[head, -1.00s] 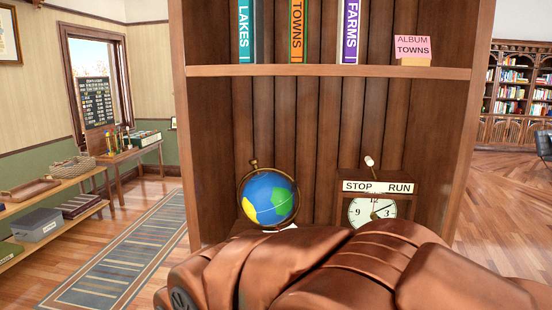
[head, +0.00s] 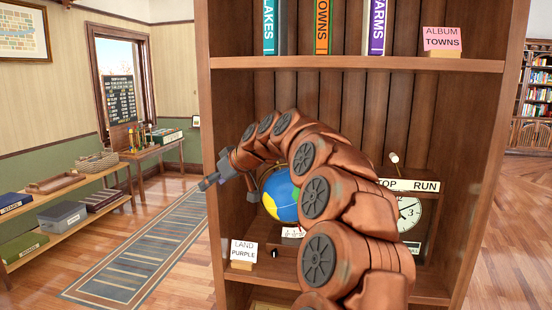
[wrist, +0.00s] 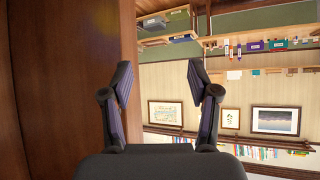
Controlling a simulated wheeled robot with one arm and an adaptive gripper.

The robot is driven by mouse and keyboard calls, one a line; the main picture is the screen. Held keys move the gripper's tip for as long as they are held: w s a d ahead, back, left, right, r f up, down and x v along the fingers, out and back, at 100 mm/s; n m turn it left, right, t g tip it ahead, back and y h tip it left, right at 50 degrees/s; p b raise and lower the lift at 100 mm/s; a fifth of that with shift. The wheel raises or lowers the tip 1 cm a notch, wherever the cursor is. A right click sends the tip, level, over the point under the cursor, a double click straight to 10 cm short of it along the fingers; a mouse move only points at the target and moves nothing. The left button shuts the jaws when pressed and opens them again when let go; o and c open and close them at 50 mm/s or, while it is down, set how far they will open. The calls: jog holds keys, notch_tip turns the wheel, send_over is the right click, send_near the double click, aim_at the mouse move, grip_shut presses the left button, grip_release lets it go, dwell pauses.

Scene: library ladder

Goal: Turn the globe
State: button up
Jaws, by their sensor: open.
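The globe (head: 279,199), blue with yellow and green patches, stands on a lower shelf of the wooden bookcase in the head view. My own arm arches in front of it and hides its right part. My gripper (head: 228,191) is at the left end of the arm, left of the globe and near the bookcase's left upright. In the wrist view my gripper (wrist: 160,82) has its two dark fingers spread, with nothing between them. The globe does not show in the wrist view.
A clock (head: 409,212) under a STOP/RUN sign stands right of the globe, partly hidden. Books (head: 377,30) stand on the shelf above. The bookcase side (wrist: 70,90) fills the wrist view's left.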

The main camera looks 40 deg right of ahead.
jog(key=s+d+r+m+t+h, duration=0.1)
jog(key=d+r+h, duration=0.15)
jog(key=d, duration=1.05)
jog(key=s+d+r+m+t+h, duration=0.1)
jog(key=d+t+h, duration=0.15)
jog(key=d, duration=1.15)
jog(key=shift+g, duration=0.35)
jog(key=shift+p+x, duration=1)
jog(key=shift+x, duration=2.85)
jog(key=shift+w+a+r, duration=0.1)
jog(key=shift+w+a, duration=0.05)
jog(key=shift+a, duration=0.05)
jog(key=shift+c, duration=0.3)
grip_shut()
